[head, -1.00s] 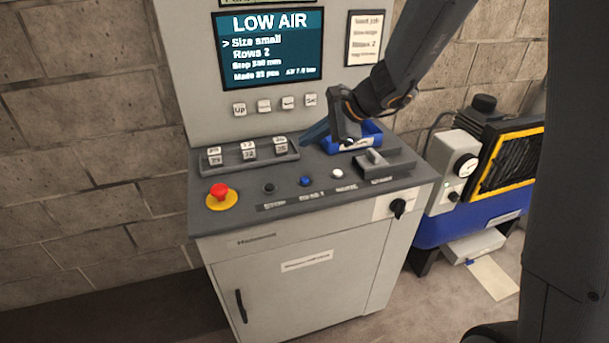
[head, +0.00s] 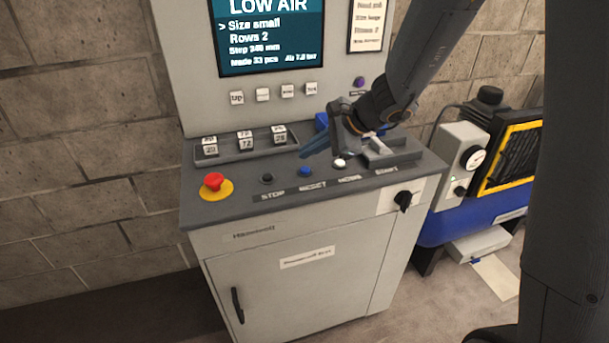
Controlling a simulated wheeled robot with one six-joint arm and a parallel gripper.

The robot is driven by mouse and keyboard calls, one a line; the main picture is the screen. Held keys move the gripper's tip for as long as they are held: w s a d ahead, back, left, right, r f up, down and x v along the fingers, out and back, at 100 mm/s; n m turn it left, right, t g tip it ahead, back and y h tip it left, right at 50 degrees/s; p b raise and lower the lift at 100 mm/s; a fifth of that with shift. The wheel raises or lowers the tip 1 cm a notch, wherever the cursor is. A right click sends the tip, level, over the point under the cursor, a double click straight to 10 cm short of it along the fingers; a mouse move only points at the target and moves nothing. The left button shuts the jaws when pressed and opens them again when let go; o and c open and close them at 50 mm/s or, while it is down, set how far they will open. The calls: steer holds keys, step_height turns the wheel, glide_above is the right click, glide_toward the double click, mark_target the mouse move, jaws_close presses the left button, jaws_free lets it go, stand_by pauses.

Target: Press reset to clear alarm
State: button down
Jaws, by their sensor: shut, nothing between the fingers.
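The console's blue button (head: 305,172), labelled RESET, sits in the front row between a black STOP button (head: 267,179) and a white HOME button (head: 340,163). My gripper (head: 304,155) is shut and empty, its bluish fingertips pointing left. In the picture the tips lie just above the blue button, with a small gap; their height over the panel is hard to tell. The screen (head: 270,38) reads LOW AIR, with its top line partly cut off by the frame edge.
A red mushroom button (head: 213,182) on a yellow base stands at the panel's left. White numbered blocks sit in a rack (head: 243,147) behind the buttons. A grey START control (head: 388,152) lies right of my gripper.

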mark_target(309, 170)
steer(key=shift+f+b, duration=0.55)
steer(key=shift+f, duration=0.3)
steer(key=shift+f+b, duration=0.2)
steer(key=shift+b, duration=0.1)
stand_by(1.3)
steer(key=shift+f, duration=0.2)
steer(key=shift+f+b, duration=0.45)
steer(key=shift+b, duration=0.35)
stand_by(0.5)
steer(key=shift+r, duration=0.1)
steer(key=shift+r+p, duration=0.65)
steer(key=shift+r, duration=0.15)
step_height(309, 170, up, 5)
steer(key=p, duration=0.4)
stand_by(0.3)
